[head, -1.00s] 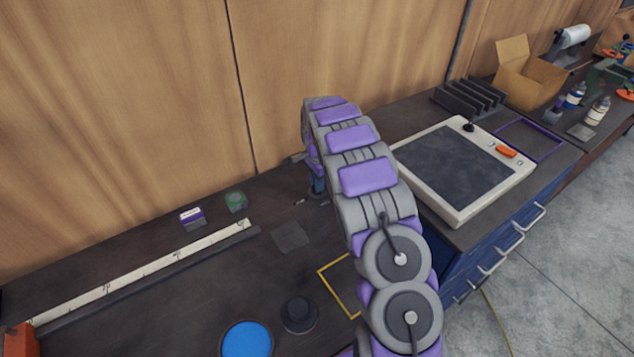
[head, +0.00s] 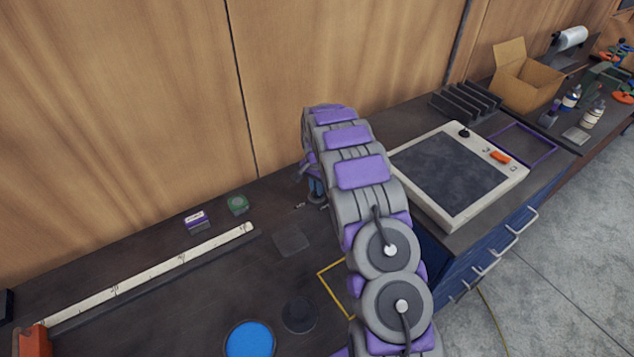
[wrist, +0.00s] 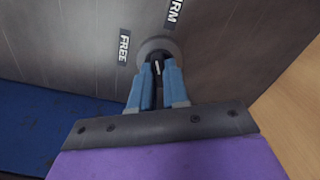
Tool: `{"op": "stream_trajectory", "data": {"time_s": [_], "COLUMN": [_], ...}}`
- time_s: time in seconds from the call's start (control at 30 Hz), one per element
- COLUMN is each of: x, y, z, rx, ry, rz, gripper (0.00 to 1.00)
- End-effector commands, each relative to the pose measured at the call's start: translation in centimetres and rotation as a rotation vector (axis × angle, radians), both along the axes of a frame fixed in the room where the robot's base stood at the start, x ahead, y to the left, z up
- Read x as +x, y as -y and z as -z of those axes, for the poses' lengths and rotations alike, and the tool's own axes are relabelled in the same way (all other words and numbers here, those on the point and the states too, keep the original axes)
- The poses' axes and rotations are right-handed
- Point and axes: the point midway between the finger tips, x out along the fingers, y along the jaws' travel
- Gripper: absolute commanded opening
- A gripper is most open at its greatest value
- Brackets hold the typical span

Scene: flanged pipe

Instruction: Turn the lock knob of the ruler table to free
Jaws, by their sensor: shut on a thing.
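The lock knob (wrist: 157,68) shows in the wrist view as a dark grip with a white mark, on a round grey base. The labels FREE (wrist: 124,48) and FIRM (wrist: 174,12) are on the dark surface around it. My gripper (wrist: 158,75) has its two blue fingers shut on the knob, one on each side. The fingers cover part of it, and I cannot tell its exact setting. In the head view my arm hides the knob, and only a bit of my gripper (head: 316,188) shows. The long pale ruler (head: 150,275) lies at the left.
A small purple-and-white box (head: 196,219) and a green item (head: 237,204) stand behind the ruler. A blue disc (head: 249,340) and a dark round piece (head: 299,314) lie in front. A pale framed panel (head: 458,175) stands to the right of my arm.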

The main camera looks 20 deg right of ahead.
Motion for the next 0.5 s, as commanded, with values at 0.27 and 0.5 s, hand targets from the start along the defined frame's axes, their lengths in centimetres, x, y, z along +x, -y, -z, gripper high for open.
{"op": "stream_trajectory", "data": {"time_s": [0.27, 0.5], "x": [0.03, 0.09], "y": [-0.05, -0.06], "z": [-0.35, -0.37], "rx": [0.001, -0.001], "ry": [0.001, 0.004], "rz": [-0.263, -0.492], "gripper": [0.0, 0.0]}}
